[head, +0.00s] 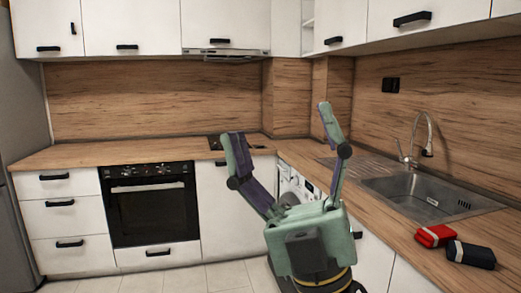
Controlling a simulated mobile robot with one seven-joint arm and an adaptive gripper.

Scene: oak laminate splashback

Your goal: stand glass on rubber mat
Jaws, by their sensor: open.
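My gripper (282,124) is open in the head view, its two green and purple fingers spread wide and pointing up. Nothing shows between the fingers except the splashback and counter behind them. I see no glass in this view. I cannot make out a rubber mat for certain. A dark flat surface (214,143) on the back counter under the hood is partly hidden by the left finger; it looks like a hob.
A steel sink (415,195) with a tap (409,150) is set in the right counter. A red bundle (435,236) and a dark bundle (470,254) lie in front of it. An oven (150,205) stands at left. The left back counter (110,155) is clear.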

